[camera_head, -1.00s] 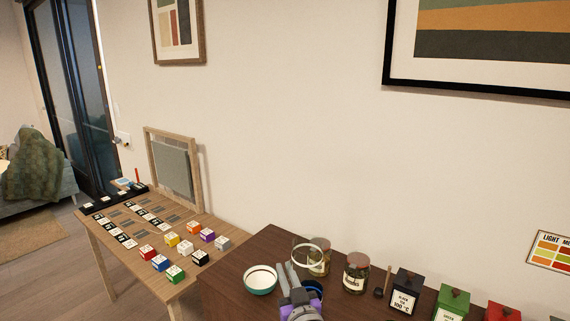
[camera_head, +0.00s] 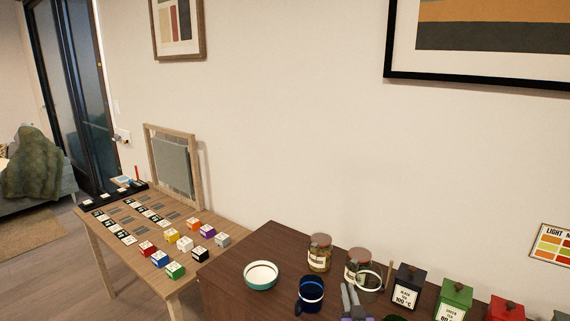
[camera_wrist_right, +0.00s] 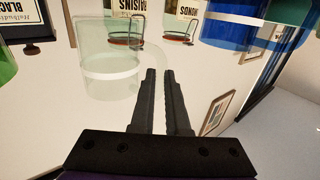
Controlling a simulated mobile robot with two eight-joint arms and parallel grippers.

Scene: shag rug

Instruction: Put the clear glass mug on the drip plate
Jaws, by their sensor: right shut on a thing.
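The clear glass mug (camera_head: 369,281), with a pale ring near its top, shows at the right of my right gripper (camera_head: 350,289) in the head view, in front of a jar. In the right wrist view the mug (camera_wrist_right: 110,60) is see-through with a white band, just left of the fingertips (camera_wrist_right: 160,73). The gripper is shut on the mug, seemingly at its handle side; the exact contact is hard to see. I cannot make out the drip plate. My left gripper is not in view.
On the dark wooden top (camera_head: 237,262) stand a teal-rimmed bowl (camera_head: 261,276), a dark blue mug (camera_head: 311,294) and two labelled jars, one (camera_head: 319,253) clear of the glass mug. Black (camera_head: 408,287), green (camera_head: 454,300) and red canisters stand at right. A block table (camera_head: 128,232) is at left.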

